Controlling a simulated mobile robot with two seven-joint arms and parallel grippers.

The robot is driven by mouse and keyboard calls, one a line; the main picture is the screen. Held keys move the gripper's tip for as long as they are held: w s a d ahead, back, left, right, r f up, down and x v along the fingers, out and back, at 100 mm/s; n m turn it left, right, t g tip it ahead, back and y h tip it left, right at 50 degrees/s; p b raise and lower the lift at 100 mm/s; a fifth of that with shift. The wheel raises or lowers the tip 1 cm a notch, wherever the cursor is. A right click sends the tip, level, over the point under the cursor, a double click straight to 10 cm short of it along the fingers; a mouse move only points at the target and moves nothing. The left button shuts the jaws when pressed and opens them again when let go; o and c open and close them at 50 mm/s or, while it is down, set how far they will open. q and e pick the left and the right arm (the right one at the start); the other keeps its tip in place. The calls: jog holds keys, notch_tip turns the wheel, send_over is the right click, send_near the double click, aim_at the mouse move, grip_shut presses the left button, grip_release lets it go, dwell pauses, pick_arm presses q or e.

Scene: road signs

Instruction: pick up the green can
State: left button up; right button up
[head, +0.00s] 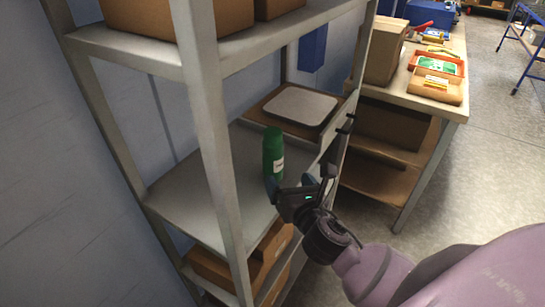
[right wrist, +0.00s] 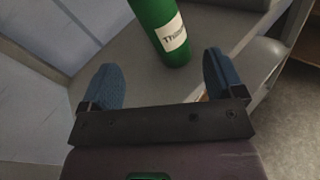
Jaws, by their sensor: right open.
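The green can (head: 272,152) stands upright on the middle shelf (head: 195,200) of a grey rack, near its front edge. It has a white label. My right gripper (head: 287,184) is at the lower part of the can in the head view, which hides the can's base. In the right wrist view the green can (right wrist: 164,30) stands ahead, in the gap between the two blue fingertips of my right gripper (right wrist: 162,80). The fingers are wide apart and empty, with clear space on both sides of the can. My left gripper is not in view.
A rack post (head: 215,150) rises left of the can. A brown tray with a pale lid (head: 300,105) lies behind it on the shelf. Boxes (head: 205,265) sit on the shelf below. A workbench (head: 445,105) with boxes stands at the right.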

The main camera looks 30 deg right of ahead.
aim_at(277, 153)
jog(key=w+n, duration=0.1)
jog(key=w, duration=0.1)
jog(key=w+r, duration=0.1)
jog(key=w, duration=0.1)
jog(key=w+r+n, duration=0.1)
jog(key=w, duration=0.1)
jog(key=shift+w+d+r+n+t+h, duration=0.15)
jog(key=shift+d+n+t+h, duration=0.15)
jog(key=shift+d+t, duration=0.1)
jog(key=shift+w+d+f+p, duration=0.1)
jog(key=shift+w+d+p, duration=0.1)
jog(key=shift+w, duration=1.05)
jog(key=shift+w+d+f+p, duration=0.1)
jog(key=shift+w+d+p, duration=0.1)
jog(key=shift+w, duration=1.05)
jog(key=shift+c, duration=0.4)
jog(key=c, duration=1.2)
jog(key=shift+r, duration=0.1)
